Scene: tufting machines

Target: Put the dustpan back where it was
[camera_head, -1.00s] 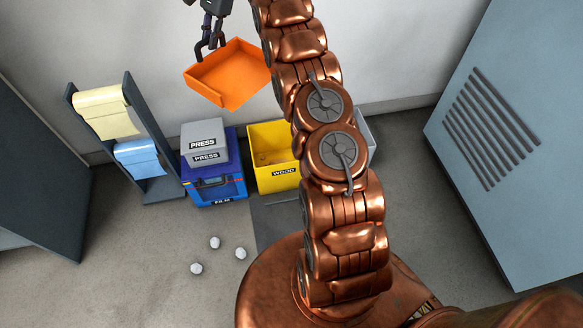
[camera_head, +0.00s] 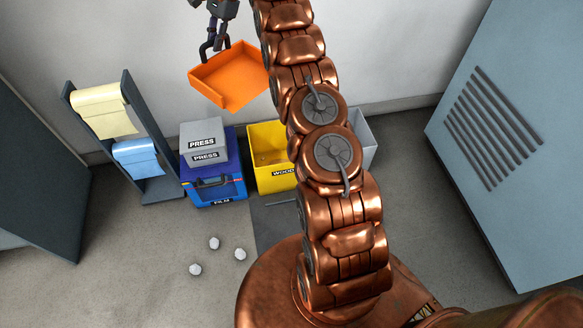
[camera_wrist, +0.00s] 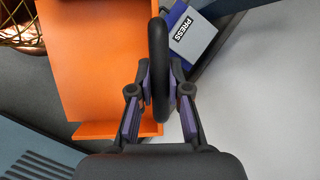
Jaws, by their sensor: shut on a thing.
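The orange dustpan (camera_head: 230,78) hangs in the air in front of the back wall, above the bins, in the head view. My gripper (camera_head: 215,45) is at its upper left edge, shut on its dark handle. In the wrist view my gripper (camera_wrist: 160,95) has its two fingers on either side of the black upright handle (camera_wrist: 158,60), with the orange pan (camera_wrist: 95,60) to the left. Part of the dustpan's right side borders my arm in the head view.
A rack with yellow (camera_head: 102,112) and blue rolls (camera_head: 138,157) is left. Several small pale balls (camera_head: 214,243) lie on the floor. A blue-grey cabinet (camera_head: 520,150) stands right.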

